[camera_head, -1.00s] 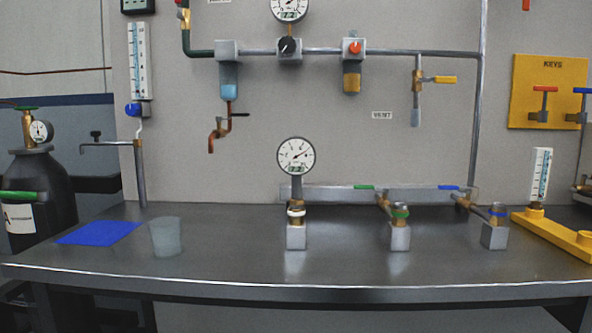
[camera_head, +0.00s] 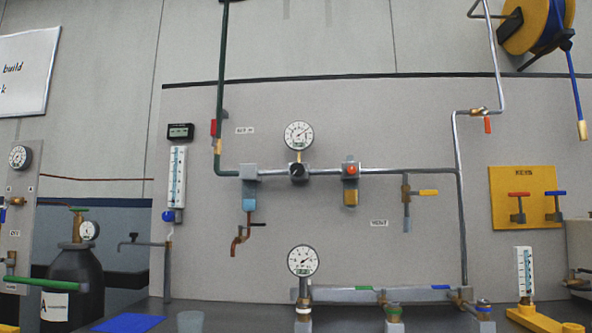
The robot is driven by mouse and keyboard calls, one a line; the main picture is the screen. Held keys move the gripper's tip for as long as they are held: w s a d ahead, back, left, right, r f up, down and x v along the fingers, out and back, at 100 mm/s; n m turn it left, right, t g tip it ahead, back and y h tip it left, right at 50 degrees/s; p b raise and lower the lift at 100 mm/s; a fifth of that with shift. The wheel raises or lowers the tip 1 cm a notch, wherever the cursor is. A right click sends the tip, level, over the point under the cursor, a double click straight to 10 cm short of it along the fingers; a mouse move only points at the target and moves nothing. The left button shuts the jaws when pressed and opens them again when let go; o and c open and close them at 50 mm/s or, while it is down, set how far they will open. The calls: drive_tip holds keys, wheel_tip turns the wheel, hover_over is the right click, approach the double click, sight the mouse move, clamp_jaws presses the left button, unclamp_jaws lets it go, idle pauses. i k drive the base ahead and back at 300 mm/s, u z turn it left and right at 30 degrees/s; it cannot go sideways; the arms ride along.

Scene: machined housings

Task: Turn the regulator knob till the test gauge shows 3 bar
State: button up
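The regulator (camera_head: 299,179) sits in the pipe run on the grey wall panel, with a black knob (camera_head: 299,170) on its front. A round white gauge (camera_head: 299,135) stands directly above it. Another round gauge (camera_head: 303,261) stands on a stem at the bench manifold below; this may be the test gauge. Both dials have dark needles, but the readings are too small to tell. My gripper is not in view, and nothing touches the knob.
A block with a red-orange button (camera_head: 350,170) is right of the regulator, and a filter with a blue bowl (camera_head: 249,190) is left. A yellow-handled vent valve (camera_head: 427,192) hangs further right. A cup (camera_head: 190,321) and blue cloth (camera_head: 128,323) lie on the bench. A gas cylinder (camera_head: 75,280) stands left.

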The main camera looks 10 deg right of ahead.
sight(297, 169)
drive_tip(key=u, duration=1.55)
drive_tip(key=i, duration=0.9)
drive_tip(key=z, duration=1.6)
